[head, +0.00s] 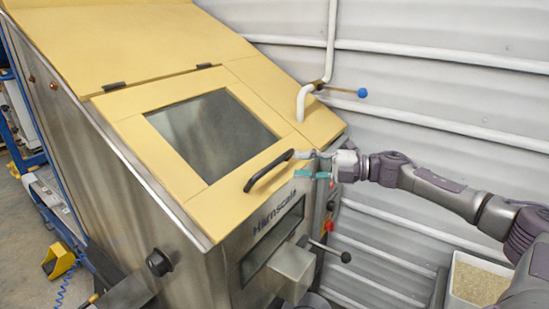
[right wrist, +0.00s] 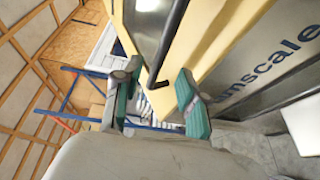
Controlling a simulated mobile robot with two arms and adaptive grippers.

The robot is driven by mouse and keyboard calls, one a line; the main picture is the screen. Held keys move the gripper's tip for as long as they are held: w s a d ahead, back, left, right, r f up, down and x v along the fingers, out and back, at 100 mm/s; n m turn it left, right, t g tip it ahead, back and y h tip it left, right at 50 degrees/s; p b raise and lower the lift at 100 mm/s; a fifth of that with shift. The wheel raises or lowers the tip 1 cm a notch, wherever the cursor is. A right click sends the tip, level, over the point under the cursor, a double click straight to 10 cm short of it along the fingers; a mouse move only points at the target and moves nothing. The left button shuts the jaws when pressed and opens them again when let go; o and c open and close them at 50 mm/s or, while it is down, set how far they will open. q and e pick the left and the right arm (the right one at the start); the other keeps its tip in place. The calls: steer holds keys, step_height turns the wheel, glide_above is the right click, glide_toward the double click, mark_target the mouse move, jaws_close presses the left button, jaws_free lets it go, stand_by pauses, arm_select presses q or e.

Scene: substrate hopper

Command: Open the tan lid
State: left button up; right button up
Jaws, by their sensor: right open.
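The tan lid (head: 150,140) is closed, flush on the sloped front of the hopper, with a dark window (head: 212,135) in it. A black bar handle (head: 268,171) runs along its lower edge. My right gripper (head: 303,165) is open just off the handle's right end, its teal-padded fingers pointing toward it. In the right wrist view, the handle (right wrist: 168,48) appears between the two spread fingers (right wrist: 158,92). I cannot tell whether a finger touches it. My left gripper is not in view.
The steel hopper body (head: 130,205) has a black knob (head: 158,262) and a lever with a dark ball (head: 345,257). A blue-knobbed valve (head: 362,93) and pipe are by the ribbed wall. A bin of grain (head: 478,284) stands at lower right.

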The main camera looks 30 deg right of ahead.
mark_target(275, 161)
steer(key=p+x, duration=0.2)
steer(key=x, duration=0.4)
steer(key=shift+w+r+p, duration=0.1)
steer(key=shift+p, duration=0.25)
steer(key=shift+w+a, duration=0.5)
steer(key=shift+f, duration=0.25)
jaws_close()
